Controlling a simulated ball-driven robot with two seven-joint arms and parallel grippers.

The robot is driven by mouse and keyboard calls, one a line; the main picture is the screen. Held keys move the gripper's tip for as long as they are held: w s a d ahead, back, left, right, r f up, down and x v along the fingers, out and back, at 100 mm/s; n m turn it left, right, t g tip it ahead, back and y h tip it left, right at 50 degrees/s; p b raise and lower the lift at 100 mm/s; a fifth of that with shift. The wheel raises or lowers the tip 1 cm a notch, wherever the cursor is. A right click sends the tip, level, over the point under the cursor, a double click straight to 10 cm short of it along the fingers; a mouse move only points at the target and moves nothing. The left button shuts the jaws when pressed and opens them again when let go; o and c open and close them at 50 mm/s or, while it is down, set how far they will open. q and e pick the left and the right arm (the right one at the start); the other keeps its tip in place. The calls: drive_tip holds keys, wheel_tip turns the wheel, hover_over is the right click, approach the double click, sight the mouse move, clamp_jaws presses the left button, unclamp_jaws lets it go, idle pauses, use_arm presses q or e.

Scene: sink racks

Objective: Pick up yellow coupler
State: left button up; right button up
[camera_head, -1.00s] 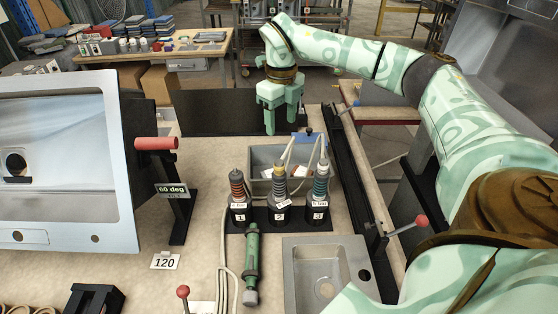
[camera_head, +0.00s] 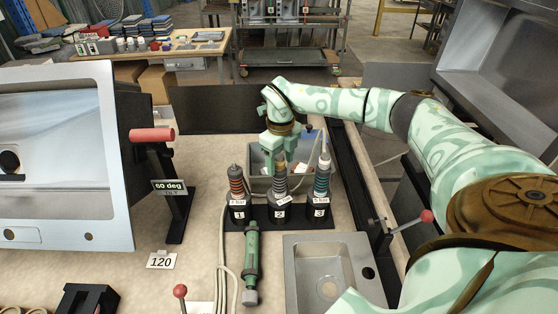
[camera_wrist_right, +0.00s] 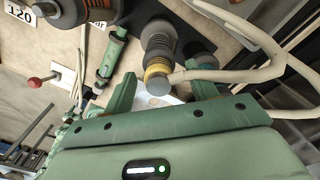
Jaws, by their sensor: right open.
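The yellow coupler (camera_head: 280,184) stands upright in the middle holder, marked 2; it has a dark ribbed body with a yellow band near its top. My right gripper (camera_head: 280,158) is over and just behind its top, with a finger to either side. In the right wrist view the coupler's yellow band (camera_wrist_right: 158,72) lies between and just beyond the two open fingers (camera_wrist_right: 163,93). No grip on it shows. A pale hose runs from near its top. My left gripper is not in view.
A red-ringed coupler (camera_head: 237,187) stands left in holder 1 and a teal-ringed one (camera_head: 321,183) right in holder 3, both close by. A grey bin (camera_head: 262,182) is behind them. A green tool (camera_head: 252,255) and a small sink (camera_head: 305,270) lie in front.

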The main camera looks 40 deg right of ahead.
sight(280, 157)
drive_tip(key=shift+r, duration=0.1)
drive_tip(key=c, duration=1)
drive_tip(key=shift+r, duration=0.35)
wheel_tip(280, 157, up, 2)
drive_tip(key=shift+r+p, duration=0.15)
drive_tip(key=shift+p, duration=0.2)
drive_tip(key=s+a+r, duration=0.1)
drive_tip(key=r, duration=0.1)
drive_tip(key=s+a+r+p, duration=0.1)
drive_tip(key=r, duration=0.1)
drive_tip(key=s+a+r, duration=0.1)
drive_tip(key=r, duration=0.1)
drive_tip(key=shift+s+p, duration=0.2)
drive_tip(key=shift+p, duration=0.1)
drive_tip(key=s+a+r, duration=0.1)
drive_tip(key=s+a, duration=0.1)
drive_tip(key=s+a+r, duration=0.1)
drive_tip(key=s+a, duration=0.1)
drive_tip(key=s, duration=0.1)
drive_tip(key=s+a+r, duration=0.2)
drive_tip(key=shift+s+a, duration=0.1)
drive_tip(key=shift+s, duration=0.05)
drive_tip(key=shift+c, duration=0.2)
